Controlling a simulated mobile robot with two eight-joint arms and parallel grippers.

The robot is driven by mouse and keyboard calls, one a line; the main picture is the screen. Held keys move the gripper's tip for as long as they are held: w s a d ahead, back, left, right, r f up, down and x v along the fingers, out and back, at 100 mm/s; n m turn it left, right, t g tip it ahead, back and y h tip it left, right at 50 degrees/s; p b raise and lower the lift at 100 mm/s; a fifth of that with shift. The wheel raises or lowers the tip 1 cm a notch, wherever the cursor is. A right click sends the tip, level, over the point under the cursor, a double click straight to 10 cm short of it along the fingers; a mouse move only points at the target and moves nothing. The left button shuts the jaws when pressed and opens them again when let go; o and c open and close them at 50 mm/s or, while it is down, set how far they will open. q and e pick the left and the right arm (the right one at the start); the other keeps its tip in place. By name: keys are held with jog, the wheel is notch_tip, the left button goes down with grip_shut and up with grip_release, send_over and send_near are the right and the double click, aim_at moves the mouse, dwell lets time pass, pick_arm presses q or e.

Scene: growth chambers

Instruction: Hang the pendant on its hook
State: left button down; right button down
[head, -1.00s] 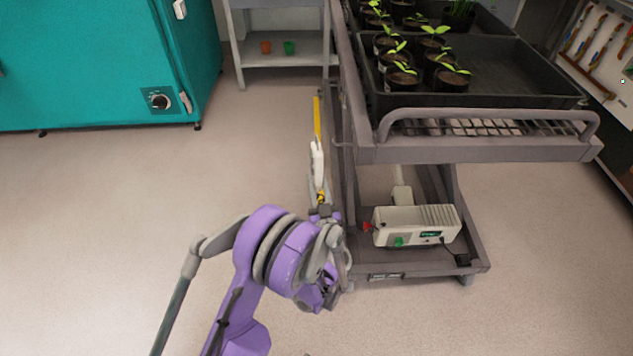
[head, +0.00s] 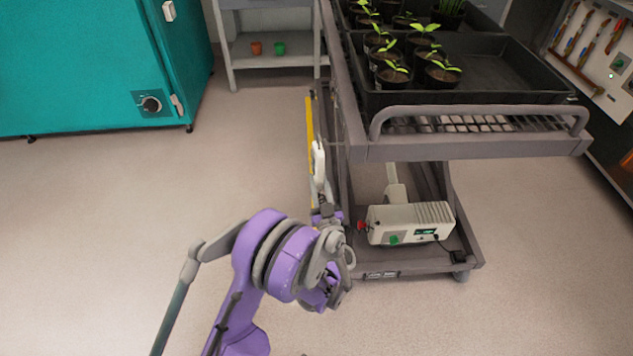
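The slim white piece (head: 318,160), which looks like the pendant, stands roughly upright beside the left side of the cart. My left gripper (head: 324,203), at the end of the purple arm, is at its lower end and seems shut on it. The fingertips are small and partly hidden, and the grip shows only roughly. I cannot make out the hook clearly. My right gripper is out of view.
The grey cart (head: 460,150) carries a black tray (head: 500,98) of potted seedlings. A white control box (head: 410,223) sits on its lower shelf. A teal chamber (head: 80,70) stands at the left. A yellow strip (head: 309,130) runs beside the cart. Floor at left is clear.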

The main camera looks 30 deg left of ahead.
pick_arm(q)
jog(key=shift+w+d, duration=0.1)
jog(key=shift+d, duration=0.05)
jog(key=shift+w+d, duration=0.4)
jog(key=shift+d, duration=0.2)
jog(key=shift+w+d, duration=0.25)
jog(key=shift+d, duration=0.2)
dwell(0.5)
jog(key=shift+w+d, duration=0.15)
jog(key=shift+d, duration=0.15)
jog(key=shift+w+d, duration=0.1)
jog(key=shift+b, duration=0.3)
jog(key=shift+f+b, duration=0.7)
jog(key=shift+f, duration=0.15)
jog(key=shift+f, duration=0.15)
